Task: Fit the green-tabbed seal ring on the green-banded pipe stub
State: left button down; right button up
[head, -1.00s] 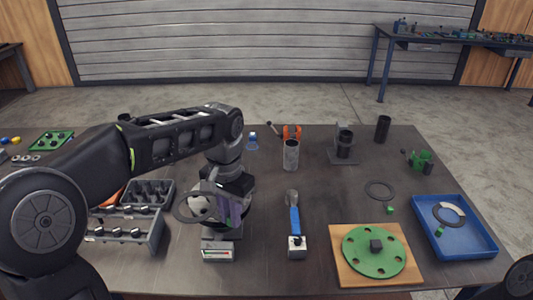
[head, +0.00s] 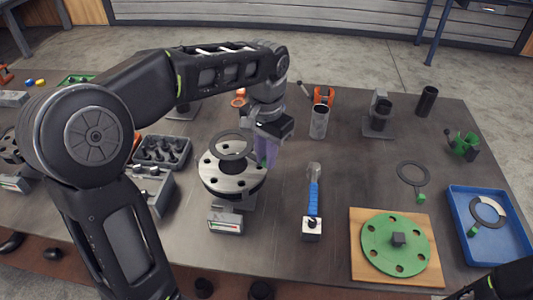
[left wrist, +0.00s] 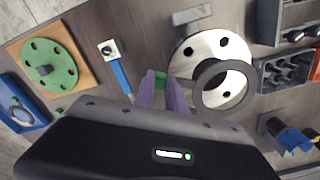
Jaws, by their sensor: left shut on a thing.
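My left gripper (head: 264,152) is shut on the green tab (left wrist: 160,80) of a dark flat seal ring (head: 214,147). The ring sticks out from the fingers, over the silver flange (head: 210,182) with bolt holes. It looks apart from the flange, above its far part in the head view. In the left wrist view the ring (left wrist: 247,90) covers part of the flange (left wrist: 190,60), including its middle. I see no green band on this stub. Part of my right gripper (head: 465,291) seems to show at the bottom right corner, its fingers unclear.
A gauge block (head: 226,222) stands before the flange; a blue-handled tool (head: 313,200) lies right of it. Another green-tabbed ring (head: 400,172) lies on the table. A blue tray (head: 518,247) holds a ring. A green disc (head: 378,252) sits on a wooden board. Grey bins (head: 163,152) stand left.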

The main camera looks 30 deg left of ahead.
pick_arm(q)
jog(key=shift+f+b, duration=1.6)
jog(key=shift+f, duration=0.55)
jog(key=shift+s+f, duration=0.1)
jog(key=shift+f, duration=0.05)
jog(key=shift+f+b, duration=0.5)
jog(key=shift+f, duration=0.65)
jog(key=c, duration=1.3)
grip_release()
